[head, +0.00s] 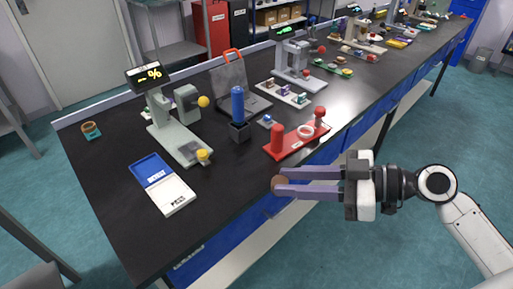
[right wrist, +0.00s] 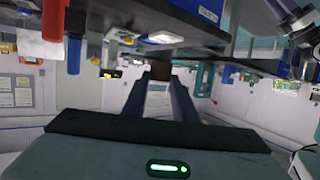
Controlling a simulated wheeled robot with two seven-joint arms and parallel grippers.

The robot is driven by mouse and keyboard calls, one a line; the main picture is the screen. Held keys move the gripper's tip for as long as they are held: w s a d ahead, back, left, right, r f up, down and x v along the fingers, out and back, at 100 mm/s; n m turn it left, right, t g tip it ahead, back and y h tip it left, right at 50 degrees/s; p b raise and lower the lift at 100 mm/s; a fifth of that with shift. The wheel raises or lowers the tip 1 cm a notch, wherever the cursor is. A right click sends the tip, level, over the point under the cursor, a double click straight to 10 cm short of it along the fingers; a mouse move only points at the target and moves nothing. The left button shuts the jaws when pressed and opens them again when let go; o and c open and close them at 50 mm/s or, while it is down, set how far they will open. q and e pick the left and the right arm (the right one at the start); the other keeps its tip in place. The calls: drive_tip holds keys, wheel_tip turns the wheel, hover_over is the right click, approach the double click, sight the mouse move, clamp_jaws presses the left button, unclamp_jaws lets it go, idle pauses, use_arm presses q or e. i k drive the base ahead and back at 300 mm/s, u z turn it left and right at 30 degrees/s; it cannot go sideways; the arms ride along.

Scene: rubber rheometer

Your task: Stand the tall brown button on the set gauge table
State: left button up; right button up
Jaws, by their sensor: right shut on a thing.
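My right gripper (head: 282,186) is shut on the brown button (head: 277,183), which sits between the purple fingertips just off the front edge of the bench. The button also shows as a dark brown shape between the fingers in the right wrist view (right wrist: 161,71). Its full height is hard to tell. On the bench, a pale grey-green gauge (head: 160,118) with a lit % display and yellow knobs stands at the left. A second gauge (head: 293,62) with a green display stands farther back. I cannot tell which is the set gauge. My left gripper is not in view.
A red base (head: 296,143) with red posts and a white ring lies near the front edge. A blue cylinder stands in a dark block (head: 239,132). A blue-and-white booklet (head: 163,184) lies at the left front. The black bench (head: 108,190) is bare around it.

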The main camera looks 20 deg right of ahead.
sight(191, 146)
drive_tip(key=k, duration=1)
drive_tip(key=u, duration=1.55)
drive_tip(key=i, duration=1.65)
drive_tip(key=z, duration=1.55)
